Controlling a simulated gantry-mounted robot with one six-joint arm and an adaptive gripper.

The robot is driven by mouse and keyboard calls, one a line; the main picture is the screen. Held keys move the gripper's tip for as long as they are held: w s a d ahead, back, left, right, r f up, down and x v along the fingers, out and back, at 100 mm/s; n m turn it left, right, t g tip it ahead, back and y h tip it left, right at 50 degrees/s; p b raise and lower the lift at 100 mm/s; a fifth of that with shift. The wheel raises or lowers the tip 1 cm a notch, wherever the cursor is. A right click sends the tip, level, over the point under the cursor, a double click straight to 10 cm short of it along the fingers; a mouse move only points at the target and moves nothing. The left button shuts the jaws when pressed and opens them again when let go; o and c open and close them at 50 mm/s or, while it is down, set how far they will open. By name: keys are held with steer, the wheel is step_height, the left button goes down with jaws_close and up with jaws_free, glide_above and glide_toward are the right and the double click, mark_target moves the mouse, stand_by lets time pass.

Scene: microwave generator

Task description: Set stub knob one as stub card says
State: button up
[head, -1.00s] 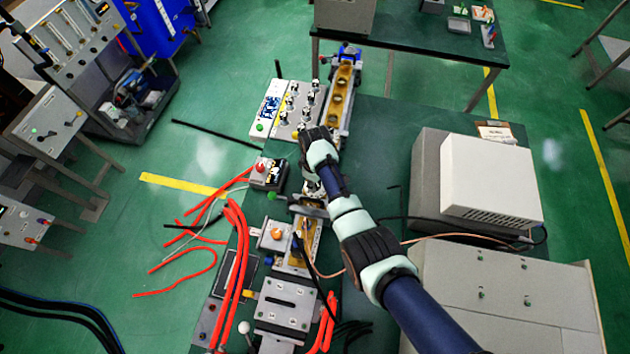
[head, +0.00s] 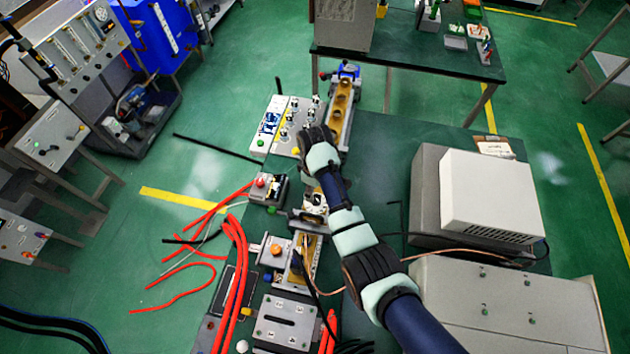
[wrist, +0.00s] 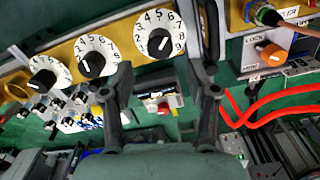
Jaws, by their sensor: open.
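Three black stub knobs on round white numbered dials sit in a row on a yellow bar in the wrist view: the left knob (wrist: 43,78), the middle knob (wrist: 92,64) and the right knob (wrist: 158,43). No label shows which is stub knob one, and I cannot surely read their pointers. My gripper (wrist: 160,72) is open and empty. Its fingers flank the right dial's lower part in the picture, and no contact shows. In the head view my gripper (head: 317,140) hangs by the brass waveguide bar (head: 341,98). I cannot identify a stub card with certainty.
A panel of small knobs (head: 296,120) stands left of the bar. A red-button box (head: 269,188) and red cables (head: 236,255) lie nearer. An orange knob (wrist: 272,54) shows at right in the wrist view. A white-topped box (head: 490,190) stands on the right.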

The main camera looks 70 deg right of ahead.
mark_target(315, 197)
step_height(315, 197, up, 6)
steer(key=shift+f, duration=0.1)
stand_by(0.6)
steer(key=w+a+r+t+h, duration=0.1)
steer(key=w+a+r+t, duration=0.1)
steer(key=w+a, duration=0.5)
steer(key=w+a+r+t+h, duration=0.1)
steer(key=w+a+r+t, duration=0.25)
steer(key=a, duration=0.45)
steer(key=w+a+r+t, duration=0.1)
steer(key=a+r, duration=0.2)
steer(key=a, duration=0.3)
steer(key=w+a+r+t, duration=0.1)
steer(key=a+r+t, duration=0.1)
steer(key=a, duration=0.5)
steer(key=s+a+r+n+t+y, duration=0.15)
steer(key=s+a+r+t, duration=0.3)
steer(key=a+r, duration=0.65)
step_height(315, 197, up, 13)
steer(key=a+p, duration=0.1)
steer(key=p, duration=1.3)
steer(key=shift+a+r+p, duration=0.15)
steer(key=shift+p, duration=0.25)
